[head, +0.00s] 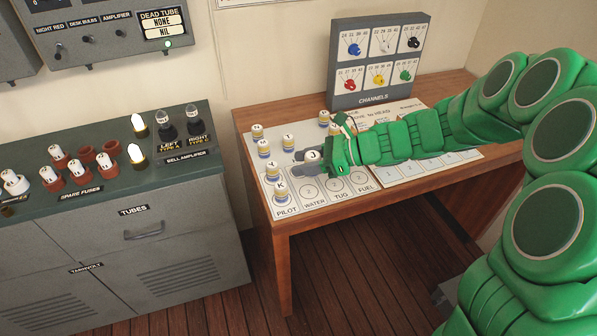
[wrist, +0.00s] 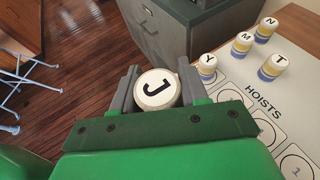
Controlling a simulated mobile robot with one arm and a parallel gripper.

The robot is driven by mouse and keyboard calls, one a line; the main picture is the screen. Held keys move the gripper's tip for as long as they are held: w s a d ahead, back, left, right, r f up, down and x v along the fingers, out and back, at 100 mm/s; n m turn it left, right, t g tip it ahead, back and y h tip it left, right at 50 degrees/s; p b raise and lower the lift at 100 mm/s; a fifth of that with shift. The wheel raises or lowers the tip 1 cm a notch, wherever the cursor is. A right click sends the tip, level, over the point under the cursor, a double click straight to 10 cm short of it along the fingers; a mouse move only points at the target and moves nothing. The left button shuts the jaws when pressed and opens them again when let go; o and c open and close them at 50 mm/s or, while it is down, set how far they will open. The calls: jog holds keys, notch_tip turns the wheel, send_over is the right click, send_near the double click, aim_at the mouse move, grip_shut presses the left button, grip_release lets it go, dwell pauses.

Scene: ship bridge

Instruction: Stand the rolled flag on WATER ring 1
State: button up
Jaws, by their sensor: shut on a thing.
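My gripper (head: 308,158) is shut on a rolled flag with a white top marked J (wrist: 158,89), held upright between its two grey fingers in the wrist view. The flag's top also shows in the head view (head: 312,155), over the signal board (head: 325,200). I cannot tell how high its base is. The WATER column (head: 314,202) shows an empty lower ring (head: 309,188). Its upper ring is mostly hidden by my gripper and the flag.
Flags N (wrist: 267,28), M (wrist: 242,43), Y (wrist: 207,66) and T (wrist: 273,66) stand near the HOISTS label. The TUG (head: 333,186) and FUEL rings in front look empty. The CHANNELS box (head: 375,60) stands at the back. A grey cabinet (head: 140,245) stands left of the desk.

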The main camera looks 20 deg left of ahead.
jog(key=w+a+f, duration=0.2)
jog(key=w+f, duration=0.1)
jog(key=w+a+f, duration=0.6)
jog(key=w, duration=0.1)
jog(key=shift+w+a+f, duration=0.1)
jog(key=shift+f, duration=0.05)
jog(key=shift+w+a+f, duration=0.2)
jog(key=shift+w+f, duration=0.05)
jog(key=shift+f, duration=1.6)
jog(key=shift+f, duration=0.1)
jog(key=o, duration=1)
jog(key=shift+o, duration=0.2)
jog(key=shift+w+d+r, duration=0.1)
jog(key=shift+d+r, duration=0.1)
jog(key=shift+d, duration=0.1)
jog(key=v, duration=1.1)
jog(key=shift+d+r, duration=0.1)
jog(key=shift+d, duration=0.1)
